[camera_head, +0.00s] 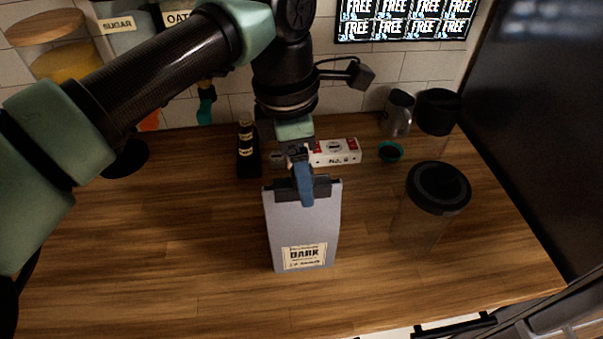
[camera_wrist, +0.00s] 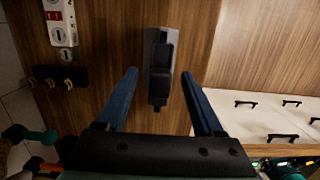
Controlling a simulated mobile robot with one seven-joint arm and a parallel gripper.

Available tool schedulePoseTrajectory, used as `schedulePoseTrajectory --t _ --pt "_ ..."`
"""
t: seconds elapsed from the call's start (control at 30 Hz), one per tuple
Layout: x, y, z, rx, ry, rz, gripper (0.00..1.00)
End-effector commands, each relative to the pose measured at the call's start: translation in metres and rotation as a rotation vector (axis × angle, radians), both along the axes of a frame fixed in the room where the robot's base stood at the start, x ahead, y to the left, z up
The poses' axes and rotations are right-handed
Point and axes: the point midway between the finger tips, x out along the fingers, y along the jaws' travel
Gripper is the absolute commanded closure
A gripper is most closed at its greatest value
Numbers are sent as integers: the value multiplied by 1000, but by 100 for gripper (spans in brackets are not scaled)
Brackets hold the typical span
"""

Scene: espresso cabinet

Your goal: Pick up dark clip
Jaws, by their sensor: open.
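The dark clip (camera_head: 322,187) is a black clip across the top of a grey bag (camera_head: 302,228) labelled DARK, which stands upright on the wooden counter. In the wrist view the black clip (camera_wrist: 161,58) lies on the narrow grey bag top (camera_wrist: 150,82), seen from above. My gripper (camera_head: 304,203) is over the bag top, and its blue finger hides part of the clip in the head view. In the wrist view my gripper (camera_wrist: 159,74) is open, with one blue finger on each side of the clip. Gaps show on both sides. I cannot tell its exact height above the clip.
A white box (camera_head: 335,151) and a dark block-like holder (camera_head: 247,152) stand behind the bag. A canister with a black lid (camera_head: 438,188) stands to the right. A teal cup (camera_head: 390,151) and metal jug (camera_head: 398,113) are at the back right. The front-left counter is clear.

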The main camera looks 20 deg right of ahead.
Motion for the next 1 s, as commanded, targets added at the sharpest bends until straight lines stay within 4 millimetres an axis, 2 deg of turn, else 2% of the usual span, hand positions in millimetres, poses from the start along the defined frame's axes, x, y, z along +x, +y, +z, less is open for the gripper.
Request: schedulePoseTrajectory --t 0.2,0.23,0.6,1.0 --pt "0 0 -1 0 -1 0 31" --pt "0 0 -1 0 -1 0 35" --pt "0 0 -1 -1 -1 0 100" --pt "1 0 5 -2 -3 0 100"
